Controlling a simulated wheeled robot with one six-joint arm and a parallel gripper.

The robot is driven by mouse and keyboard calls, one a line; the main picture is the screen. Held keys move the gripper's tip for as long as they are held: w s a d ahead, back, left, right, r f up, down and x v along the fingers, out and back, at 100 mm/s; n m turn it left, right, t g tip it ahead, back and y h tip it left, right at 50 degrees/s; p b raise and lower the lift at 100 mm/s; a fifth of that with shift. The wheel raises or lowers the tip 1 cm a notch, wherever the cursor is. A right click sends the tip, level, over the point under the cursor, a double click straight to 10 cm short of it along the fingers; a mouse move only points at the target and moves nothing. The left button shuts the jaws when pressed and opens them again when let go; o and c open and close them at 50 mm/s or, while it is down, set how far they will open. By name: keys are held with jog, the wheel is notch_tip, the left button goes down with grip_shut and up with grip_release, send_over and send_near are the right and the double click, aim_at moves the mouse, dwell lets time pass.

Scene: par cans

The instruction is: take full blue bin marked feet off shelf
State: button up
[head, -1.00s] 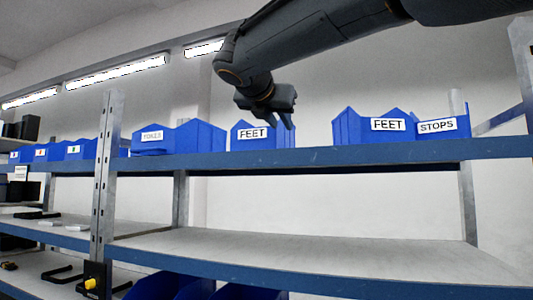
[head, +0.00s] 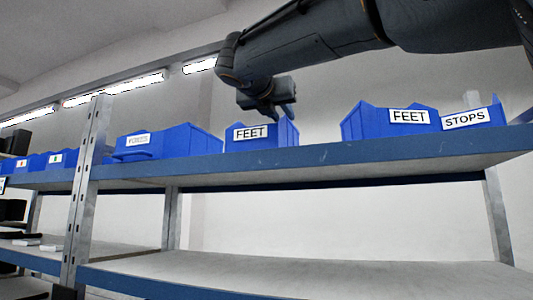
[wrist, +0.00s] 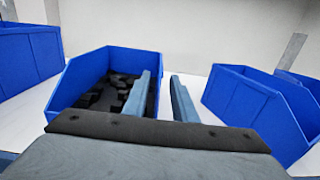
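A blue bin labelled FEET (head: 262,144) stands on the upper shelf in the head view. In the wrist view this bin (wrist: 72,84) holds several dark parts. My gripper (head: 287,114) is above its right side in the head view. In the wrist view my gripper (wrist: 165,98) has its two fingers apart with a gap between them. The left finger overlaps the bin's right wall and the right finger is outside it. I cannot tell whether either touches the wall. A second FEET bin (head: 372,125) stands to the right; its visible inside looks empty in the wrist view (wrist: 238,92).
A blue STOPS bin (head: 488,106) adjoins the second FEET bin. Another labelled blue bin (head: 190,141) stands just left of the first. The upper shelf (head: 330,156) has bare room between the two FEET bins. A grey upright post (head: 84,190) stands at left.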

aim_at(287, 120)
jog(key=shift+p+x, duration=1.1)
jog(key=shift+x, duration=1.6)
jog(key=shift+f, duration=0.1)
grip_shut()
